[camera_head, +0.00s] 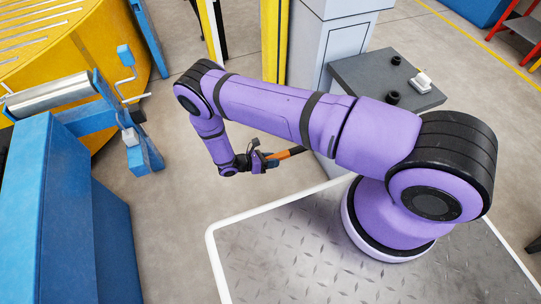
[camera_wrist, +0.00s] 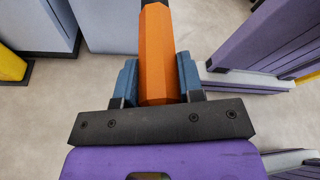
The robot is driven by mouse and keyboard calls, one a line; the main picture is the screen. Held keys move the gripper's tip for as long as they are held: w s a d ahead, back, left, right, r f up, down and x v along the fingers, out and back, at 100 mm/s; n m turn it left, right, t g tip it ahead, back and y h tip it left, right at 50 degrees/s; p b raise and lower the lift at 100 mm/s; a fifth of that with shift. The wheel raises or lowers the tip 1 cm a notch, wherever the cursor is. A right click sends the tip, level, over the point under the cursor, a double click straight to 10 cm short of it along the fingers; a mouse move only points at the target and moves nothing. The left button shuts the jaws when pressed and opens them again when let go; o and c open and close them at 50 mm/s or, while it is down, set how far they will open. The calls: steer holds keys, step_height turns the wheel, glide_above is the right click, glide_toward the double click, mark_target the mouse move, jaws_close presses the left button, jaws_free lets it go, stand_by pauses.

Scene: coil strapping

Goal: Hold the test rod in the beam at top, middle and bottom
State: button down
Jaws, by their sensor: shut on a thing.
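The test rod has an orange grip (camera_head: 280,156) and a dark shaft, partly hidden behind my arm in the head view. My gripper (camera_head: 264,160) is shut on the orange grip and holds it in the air above the floor. In the wrist view the orange grip (camera_wrist: 158,45) runs straight up between the two blue fingers (camera_wrist: 158,80), with a dark end at the top edge. Two yellow posts (camera_head: 211,30) (camera_head: 275,40) stand behind the gripper, apart from the rod. No beam shows between them.
A grey stand (camera_head: 370,80) with black sockets and a white piece is behind my arm. A blue machine (camera_head: 70,200) with a roller and a yellow coil unit (camera_head: 100,40) are on the left. A grey cabinet (camera_head: 325,40) adjoins the right post. Open floor (camera_head: 180,240) lies below the gripper.

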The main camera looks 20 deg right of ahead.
steer(key=shift+d, duration=0.1)
steer(key=shift+w+d, duration=0.2)
steer(key=shift+d, duration=6.75)
steer(key=shift+a, duration=0.1)
steer(key=shift+s+a, duration=0.15)
steer(key=shift+a, duration=3.35)
steer(key=shift+s+a, duration=0.1)
steer(key=shift+a, duration=3.35)
